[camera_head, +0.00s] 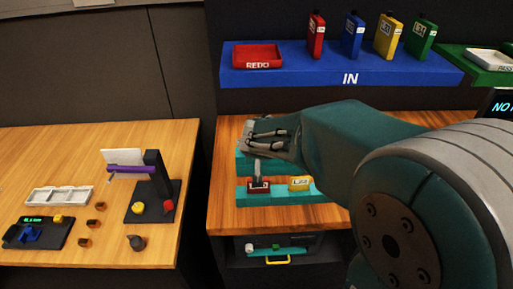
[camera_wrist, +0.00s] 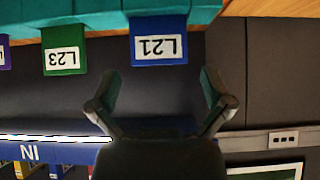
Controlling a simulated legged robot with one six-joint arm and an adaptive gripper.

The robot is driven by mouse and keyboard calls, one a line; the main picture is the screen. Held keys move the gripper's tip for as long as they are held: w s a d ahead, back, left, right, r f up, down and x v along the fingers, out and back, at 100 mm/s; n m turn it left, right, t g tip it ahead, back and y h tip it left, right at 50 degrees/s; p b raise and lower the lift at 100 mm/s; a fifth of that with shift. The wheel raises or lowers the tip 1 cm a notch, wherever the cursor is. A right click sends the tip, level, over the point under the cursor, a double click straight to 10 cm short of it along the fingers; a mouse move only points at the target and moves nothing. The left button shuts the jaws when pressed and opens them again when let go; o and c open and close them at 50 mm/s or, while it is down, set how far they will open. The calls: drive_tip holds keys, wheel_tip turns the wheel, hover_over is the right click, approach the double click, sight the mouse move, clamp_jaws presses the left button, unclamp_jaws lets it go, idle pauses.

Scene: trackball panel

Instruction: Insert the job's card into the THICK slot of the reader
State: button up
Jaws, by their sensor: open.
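My gripper (camera_head: 258,138) is over the right table, in front of the upper teal rack (camera_head: 243,166). In the wrist view my gripper (camera_wrist: 160,82) is open and empty. A blue card labelled L21 (camera_wrist: 158,58) shows upside down just beyond and between its fingertips, apart from them. A green card labelled L23 (camera_wrist: 64,65) is beside it, and a purple edge shows at the far left. On the lower teal rack (camera_head: 274,198) are a red card (camera_head: 259,189) and a yellow card (camera_head: 300,184). I cannot tell which thing is the reader, and no thick slot is discernible.
A blue IN shelf (camera_head: 300,75) holds a red REDO tray (camera_head: 257,56) and several coloured cards upright. On the left table are a black stand (camera_head: 154,186), a white tray (camera_head: 60,196) and a black device (camera_head: 38,233). A dark screen (camera_head: 497,104) is at right.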

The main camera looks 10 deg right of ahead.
drive_tip(key=x, duration=0.4)
drive_tip(key=shift+w+d+f, duration=0.1)
drive_tip(key=shift+d+f, duration=0.15)
drive_tip(key=shift+f, duration=0.15)
drive_tip(key=shift+w+f, duration=0.2)
drive_tip(key=shift+a, duration=0.3)
drive_tip(key=shift+c, duration=1.3)
drive_tip(key=c, duration=0.6)
drive_tip(key=shift+c, duration=0.2)
